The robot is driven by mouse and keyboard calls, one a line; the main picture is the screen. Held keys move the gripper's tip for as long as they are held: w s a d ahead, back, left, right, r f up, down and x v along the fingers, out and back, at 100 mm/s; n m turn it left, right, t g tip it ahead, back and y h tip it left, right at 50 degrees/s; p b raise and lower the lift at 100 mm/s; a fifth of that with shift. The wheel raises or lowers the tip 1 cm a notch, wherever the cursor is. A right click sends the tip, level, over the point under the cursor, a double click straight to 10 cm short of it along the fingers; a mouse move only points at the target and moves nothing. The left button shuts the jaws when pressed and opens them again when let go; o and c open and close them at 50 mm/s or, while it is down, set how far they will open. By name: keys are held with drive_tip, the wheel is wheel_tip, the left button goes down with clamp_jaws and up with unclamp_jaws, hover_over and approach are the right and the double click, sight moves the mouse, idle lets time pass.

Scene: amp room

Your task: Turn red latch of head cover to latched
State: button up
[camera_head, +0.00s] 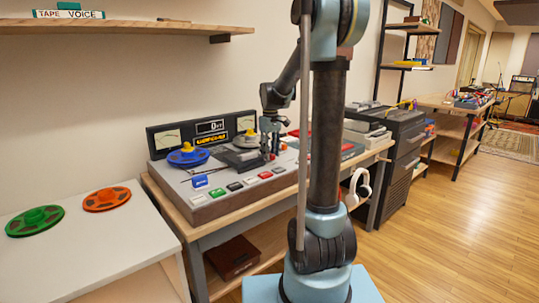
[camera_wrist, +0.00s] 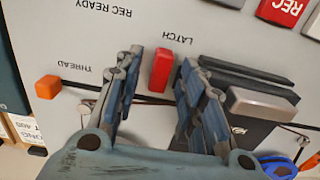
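The red latch (camera_wrist: 161,70) is a small upright bar under the upside-down word LATCH on the grey panel in the wrist view. My gripper (camera_wrist: 162,62) is open, with one blue-grey finger on each side of the latch. Gaps show between the fingers and the latch. A dark part with a silver block (camera_wrist: 262,105), perhaps the head cover, lies right of the latch, partly hidden by the right finger. In the head view my gripper (camera_head: 270,150) points down over the tape machine (camera_head: 215,207), and the latch cannot be made out.
An orange knob (camera_wrist: 48,87) sits near the word THREAD. A red REC button (camera_wrist: 282,10) is at the top right. A blue reel (camera_head: 188,156) is on the machine. Green (camera_head: 35,220) and orange (camera_head: 107,198) reels lie on the white table. A shelf (camera_head: 120,30) hangs above.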

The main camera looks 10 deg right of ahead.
drive_tip(key=shift+f, duration=0.4)
clamp_jaws()
